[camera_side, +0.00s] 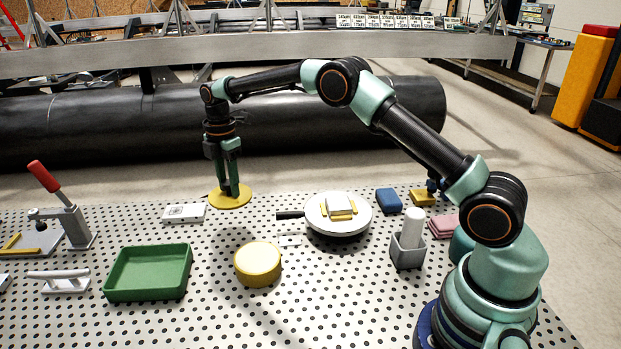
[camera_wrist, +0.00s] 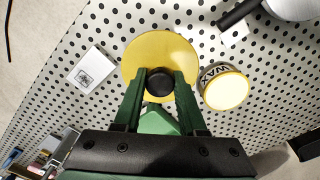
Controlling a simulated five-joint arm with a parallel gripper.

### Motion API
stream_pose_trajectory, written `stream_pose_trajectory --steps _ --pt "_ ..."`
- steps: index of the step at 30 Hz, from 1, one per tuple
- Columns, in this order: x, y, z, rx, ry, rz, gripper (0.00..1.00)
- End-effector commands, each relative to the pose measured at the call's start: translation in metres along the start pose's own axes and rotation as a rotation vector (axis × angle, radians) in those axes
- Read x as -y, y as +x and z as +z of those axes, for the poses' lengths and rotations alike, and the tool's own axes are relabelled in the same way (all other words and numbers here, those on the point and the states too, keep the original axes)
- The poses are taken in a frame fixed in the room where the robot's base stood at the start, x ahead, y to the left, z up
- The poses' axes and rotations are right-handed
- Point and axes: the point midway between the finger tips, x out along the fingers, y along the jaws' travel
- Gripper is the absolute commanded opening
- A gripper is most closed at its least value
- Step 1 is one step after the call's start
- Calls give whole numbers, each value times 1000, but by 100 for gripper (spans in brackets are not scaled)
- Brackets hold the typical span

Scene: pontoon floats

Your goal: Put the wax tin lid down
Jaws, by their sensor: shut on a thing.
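The wax tin lid is a flat yellow disc (camera_side: 238,201) with a black knob. My gripper (camera_side: 229,190) points down and is shut on the knob. In the wrist view the lid (camera_wrist: 152,48) lies under my gripper (camera_wrist: 158,82), which hides its lower part. The lid appears to hang above the perforated table, near its back edge; the exact height is unclear. The round yellow wax tin (camera_side: 258,266) stands on the table, nearer the side camera and apart from the lid. In the wrist view the tin (camera_wrist: 227,91) is right of the lid, with "WAX" on its side.
A green tray (camera_side: 147,291) stands left of the tin. A round pan-like thing (camera_side: 345,231) with a block on it stands right. A small white card or box (camera_side: 184,213) lies left of the lid.

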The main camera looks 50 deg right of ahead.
Motion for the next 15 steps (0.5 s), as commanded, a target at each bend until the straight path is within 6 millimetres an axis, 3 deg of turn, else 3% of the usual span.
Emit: stream_pose_trajectory --steps 1,6,15 --pt "2 14 0 0 0 -6 0" --pt "1 42 0 0 0 -2 0" --pt "1 64 0 0 0 -2 0"
